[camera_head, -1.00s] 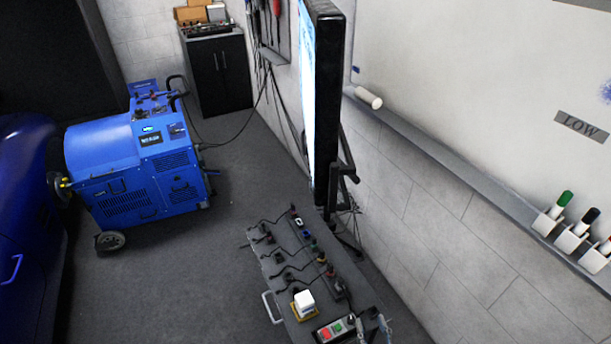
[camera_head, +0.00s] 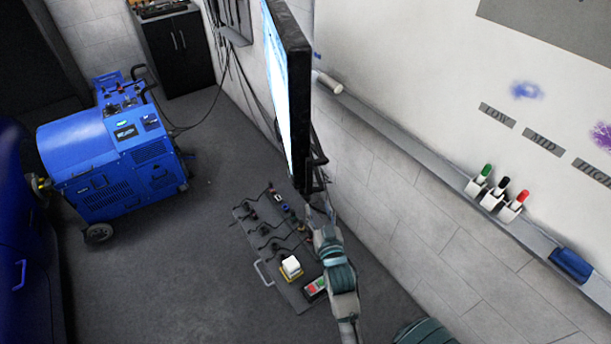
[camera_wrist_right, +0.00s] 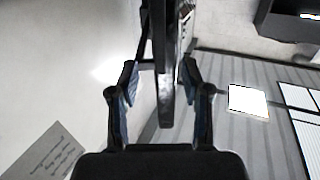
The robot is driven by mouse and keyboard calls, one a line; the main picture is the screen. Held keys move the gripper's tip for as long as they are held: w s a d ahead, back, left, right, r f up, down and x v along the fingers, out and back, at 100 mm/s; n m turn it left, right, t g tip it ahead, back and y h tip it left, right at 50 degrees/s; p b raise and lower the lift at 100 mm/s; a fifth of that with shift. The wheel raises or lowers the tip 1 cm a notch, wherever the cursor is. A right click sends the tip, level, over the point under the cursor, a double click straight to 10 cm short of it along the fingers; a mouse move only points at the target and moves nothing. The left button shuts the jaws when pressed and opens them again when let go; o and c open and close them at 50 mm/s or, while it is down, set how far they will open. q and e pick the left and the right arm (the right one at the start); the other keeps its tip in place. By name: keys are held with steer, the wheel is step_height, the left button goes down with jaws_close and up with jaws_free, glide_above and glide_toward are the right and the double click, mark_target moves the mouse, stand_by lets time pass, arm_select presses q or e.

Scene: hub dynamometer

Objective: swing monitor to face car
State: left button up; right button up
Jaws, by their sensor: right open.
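The monitor (camera_head: 292,95) stands nearly edge-on in the head view, its thick black edge toward me. A narrow strip of its lit screen shows on its left side. Its black mounting arm (camera_head: 320,172) shows at its lower right, by the wall. The blue car (camera_head: 22,240) is at the left edge, partly cut off. My right gripper (camera_head: 318,208) is at the monitor's lower edge. In the right wrist view, its fingers (camera_wrist_right: 160,80) are open around a dark upright bar (camera_wrist_right: 165,85); contact is not clear. My left gripper is not in view.
A trolley top with switches and cables (camera_head: 285,262) lies below my right gripper. The blue dynamometer unit (camera_head: 115,165) stands beside the car. A whiteboard ledge (camera_head: 420,150) with markers runs along the right wall. Grey floor is clear between dynamometer and trolley.

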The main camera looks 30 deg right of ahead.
mark_target(309, 180)
steer(key=x, duration=0.6)
steer(key=shift+w+a+r+p, duration=0.15)
steer(key=shift+w+r+p, duration=0.05)
steer(key=shift+w+p, duration=0.2)
steer(key=x, duration=0.3)
steer(key=d+x, duration=0.1)
steer(key=x, duration=0.2)
steer(key=shift+w+d+f+p, duration=0.2)
steer(key=shift+f+p, duration=0.05)
steer(key=shift+p, duration=0.1)
steer(key=shift+a+r, duration=0.1)
steer(key=shift+a, duration=0.35)
steer(key=c, duration=0.8)
jaws_close()
steer(key=shift+s+d, duration=0.1)
steer(key=shift+d, duration=0.2)
